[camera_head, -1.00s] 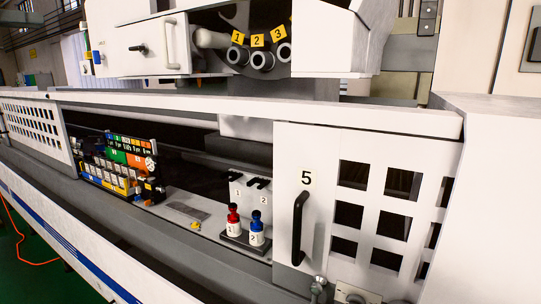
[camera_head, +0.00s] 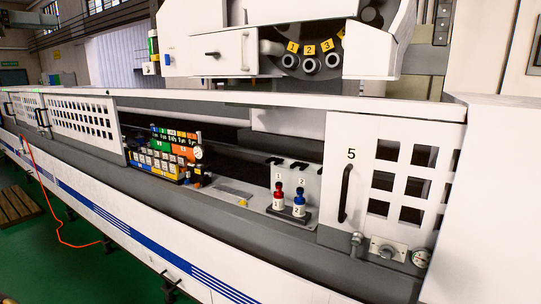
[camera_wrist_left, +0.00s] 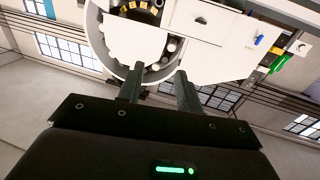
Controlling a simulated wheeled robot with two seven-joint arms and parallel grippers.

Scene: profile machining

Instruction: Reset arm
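My left gripper (camera_wrist_left: 158,84) shows only in the left wrist view. Its two dark fingers stand apart with nothing between them, so it is open and empty. Beyond the fingers are the white machine head (camera_wrist_left: 205,40) and its round tool holder, seen tilted from below, with windows and wall behind. Neither arm nor gripper can be made out in the head view. My right gripper is in no view.
The long white machine fills the head view, with door 5 (camera_head: 390,185) and its black handle (camera_head: 345,193) at right. Green floor (camera_head: 75,255) is open at lower left; an orange cable (camera_head: 62,225) lies there.

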